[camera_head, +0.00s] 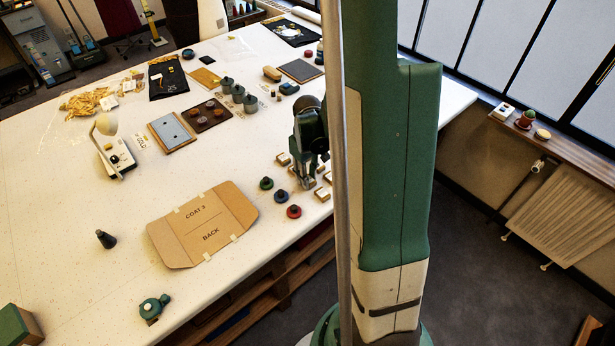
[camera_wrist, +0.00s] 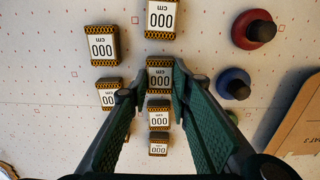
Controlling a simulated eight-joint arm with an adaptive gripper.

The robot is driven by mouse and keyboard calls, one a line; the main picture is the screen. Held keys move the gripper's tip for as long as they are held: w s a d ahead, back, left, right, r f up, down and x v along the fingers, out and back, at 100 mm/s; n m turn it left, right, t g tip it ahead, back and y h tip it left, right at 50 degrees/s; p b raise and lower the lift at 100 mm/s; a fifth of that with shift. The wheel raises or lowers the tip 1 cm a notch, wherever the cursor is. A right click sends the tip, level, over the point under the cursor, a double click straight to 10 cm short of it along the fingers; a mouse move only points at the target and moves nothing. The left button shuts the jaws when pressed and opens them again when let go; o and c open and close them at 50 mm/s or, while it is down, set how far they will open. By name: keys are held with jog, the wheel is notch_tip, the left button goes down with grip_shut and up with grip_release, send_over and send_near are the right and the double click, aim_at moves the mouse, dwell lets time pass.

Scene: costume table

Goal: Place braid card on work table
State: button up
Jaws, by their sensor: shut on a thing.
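Several small braid cards, each with a white "000 cm" label and a patterned yellow and black edge, are grouped around my gripper (camera_head: 305,182) on the white work table (camera_head: 70,200). In the wrist view my gripper (camera_wrist: 154,82) has its green fingers on both sides of one braid card (camera_wrist: 160,76) and is shut on it. Other braid cards lie farther out (camera_wrist: 101,45), at the top (camera_wrist: 160,18), beside the left finger (camera_wrist: 108,96), and between the fingers (camera_wrist: 159,116). I cannot tell whether the held card is off the table.
Green, blue and red knobbed discs (camera_head: 293,211) stand close in front of the gripper. A brown cardboard pattern (camera_head: 203,224) lies left of them. A tray of round things (camera_head: 207,113), grey pots (camera_head: 238,95) and a framed board (camera_head: 172,132) stand behind.

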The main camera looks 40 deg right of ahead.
jog(key=shift+f, duration=0.2)
jog(key=o, duration=0.8)
jog(key=shift+c, duration=0.2)
jog(key=shift+r, duration=0.25)
notch_tip(320, 180, up, 12)
dwell(0.4)
dwell(0.5)
